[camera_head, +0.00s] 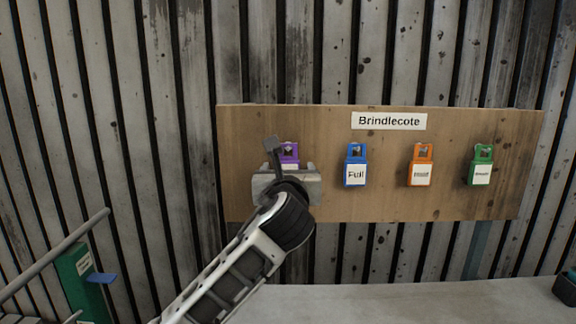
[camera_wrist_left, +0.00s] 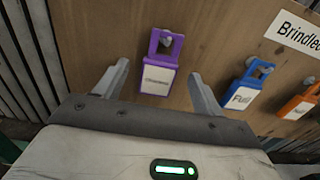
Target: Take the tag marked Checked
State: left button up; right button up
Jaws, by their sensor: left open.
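A purple tag (camera_head: 290,152) hangs on the wooden board, mostly hidden behind my left gripper in the head view. In the left wrist view the purple tag (camera_wrist_left: 162,62) shows whole, with a white label too small to read, between and beyond my fingertips. My left gripper (camera_wrist_left: 160,80) is open in front of it; it also shows in the head view (camera_head: 288,172). A blue tag (camera_head: 355,165) reading Full, an orange tag (camera_head: 421,165) and a green tag (camera_head: 481,166) hang to the right; the orange and green labels are unreadable. My right gripper is not in view.
The wooden board (camera_head: 390,205) carries a Brindlecote sign (camera_head: 389,121) and stands before a ribbed wall. A pale surface (camera_head: 420,300) lies below. A green box-like thing with a blue lever (camera_head: 101,277) and a grey rail (camera_head: 55,254) are at lower left. A dark object (camera_head: 566,288) is at lower right.

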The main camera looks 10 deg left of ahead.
pick_arm(q)
jog(key=shift+w+a, duration=0.15)
jog(key=shift+w, duration=0.65)
jog(key=c, duration=1.1)
jog(key=shift+o, duration=0.2)
jog(key=shift+r, duration=0.1)
jog(key=shift+r, duration=0.5)
jog(key=shift+s, duration=0.1)
jog(key=shift+s+d, duration=0.2)
jog(key=shift+s, duration=0.75)
jog(key=shift+s+d, duration=0.2)
jog(key=shift+s, duration=0.8)
jog(key=shift+s+d, duration=0.2)
jog(key=shift+s, duration=0.75)
